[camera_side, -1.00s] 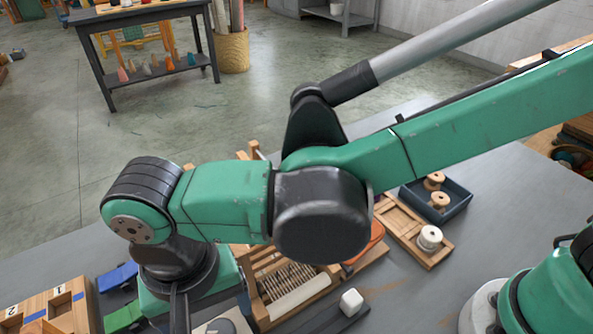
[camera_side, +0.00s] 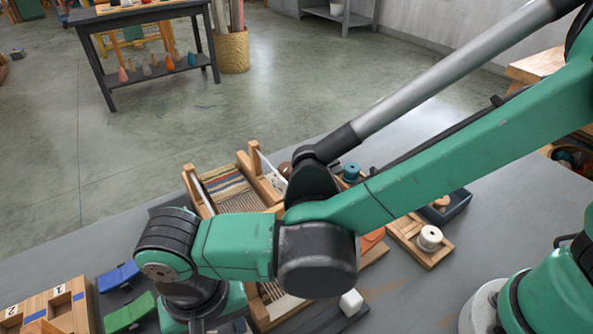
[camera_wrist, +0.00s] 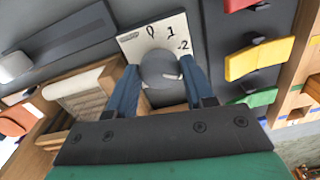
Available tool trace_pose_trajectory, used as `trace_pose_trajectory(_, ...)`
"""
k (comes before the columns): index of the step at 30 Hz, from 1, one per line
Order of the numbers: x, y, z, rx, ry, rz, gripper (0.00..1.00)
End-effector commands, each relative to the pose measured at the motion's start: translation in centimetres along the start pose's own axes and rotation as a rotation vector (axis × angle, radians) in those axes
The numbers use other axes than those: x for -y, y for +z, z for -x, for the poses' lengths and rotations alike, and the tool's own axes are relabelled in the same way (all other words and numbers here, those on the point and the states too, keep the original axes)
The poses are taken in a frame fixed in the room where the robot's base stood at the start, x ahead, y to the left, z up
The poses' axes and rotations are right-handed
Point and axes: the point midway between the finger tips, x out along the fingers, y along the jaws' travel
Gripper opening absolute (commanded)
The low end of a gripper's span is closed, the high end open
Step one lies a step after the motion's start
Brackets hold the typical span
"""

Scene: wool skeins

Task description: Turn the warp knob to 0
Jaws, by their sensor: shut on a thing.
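The warp knob (camera_wrist: 160,66) is a round grey knob on a pale dial plate (camera_wrist: 130,45) marked 0, 1 and 2 in the wrist view. A light mark on the knob shows at its right side, roughly towards the 2; its exact direction is hard to tell. My gripper (camera_wrist: 160,80) has its two blue-grey fingers on either side of the knob, shut on it. In the side view, my wrist hides the knob and the dial, and the fingertips do not show.
The wooden loom (camera_side: 226,190) stands behind my arm. A white-handled lever (camera_side: 350,302) is right of my wrist. A spool tray (camera_side: 422,245) sits right.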

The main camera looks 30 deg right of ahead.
Motion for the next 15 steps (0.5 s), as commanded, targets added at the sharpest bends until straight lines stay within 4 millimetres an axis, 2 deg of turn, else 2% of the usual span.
trace_pose_trajectory(8, 0.0, 0.0, 0.03, 0.0, 0.001, 0.046, 0.0)
trace_pose_trajectory(15, 0.0, 0.01, 0.02, 0.0, 0.001, 0.191, 0.0)
